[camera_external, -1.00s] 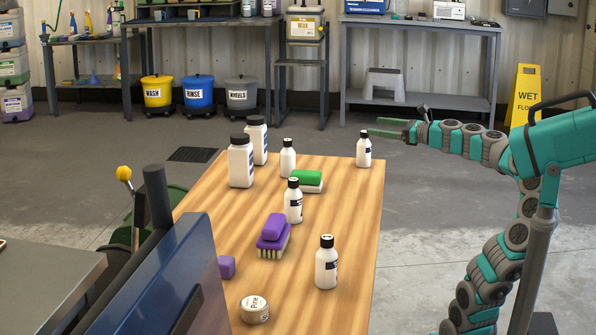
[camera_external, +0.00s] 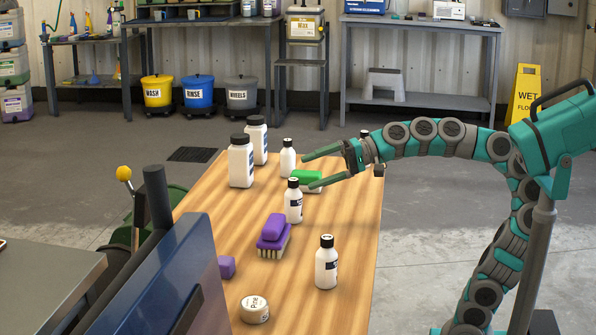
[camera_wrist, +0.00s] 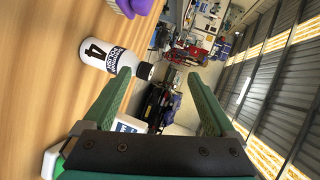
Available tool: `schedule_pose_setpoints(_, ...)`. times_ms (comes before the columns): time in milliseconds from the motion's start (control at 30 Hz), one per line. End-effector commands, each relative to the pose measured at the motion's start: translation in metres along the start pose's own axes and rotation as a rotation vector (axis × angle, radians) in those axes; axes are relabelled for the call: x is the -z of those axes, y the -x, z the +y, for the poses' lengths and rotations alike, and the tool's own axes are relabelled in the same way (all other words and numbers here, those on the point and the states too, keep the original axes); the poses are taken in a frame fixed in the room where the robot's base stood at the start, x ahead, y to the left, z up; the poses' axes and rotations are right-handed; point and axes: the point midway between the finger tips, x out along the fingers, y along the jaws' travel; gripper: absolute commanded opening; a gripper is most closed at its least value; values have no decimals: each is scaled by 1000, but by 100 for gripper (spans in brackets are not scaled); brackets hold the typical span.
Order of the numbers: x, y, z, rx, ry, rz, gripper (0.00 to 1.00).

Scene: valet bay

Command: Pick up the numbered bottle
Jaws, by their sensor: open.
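The numbered bottle (camera_external: 293,206) is small and white with a black cap and stands upright mid-table. In the wrist view the bottle (camera_wrist: 93,65) shows a black 4 beside a dark label; it appears sideways, left of the fingers. My gripper (camera_external: 309,172) is open and empty, its fingers pointing left above the table near the green-topped block. The nearer fingertip appears just right of the bottle's cap, apart from it. In the wrist view my gripper (camera_wrist: 160,78) shows both fingers spread, the left one close to the bottle's cap.
Other white bottles stand at the front (camera_external: 326,266), behind (camera_external: 288,160) and far left (camera_external: 241,165). One at the right edge is mostly hidden by my arm. The green-and-white block (camera_external: 312,187) lies close by. A purple brush (camera_external: 272,240) and round tin (camera_external: 254,310) are nearer.

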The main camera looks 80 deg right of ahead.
Motion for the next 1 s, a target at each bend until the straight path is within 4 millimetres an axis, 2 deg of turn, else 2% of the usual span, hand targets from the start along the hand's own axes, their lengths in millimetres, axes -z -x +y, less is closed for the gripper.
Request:
schedule_pose_setpoints(33, -20, -7, -8, 0, 93, -42, 91)
schedule_pose_setpoints(200, -81, -24, -24, 14, 433, -159, 91)
schedule_pose_setpoints(500, -182, -30, -49, 124, 1006, -328, 91)
schedule_pose_setpoints(700, -221, -26, -58, 196, 1240, -380, 91)
schedule_pose_setpoints(1000, -260, -18, -66, 287, 1469, -422, 91)
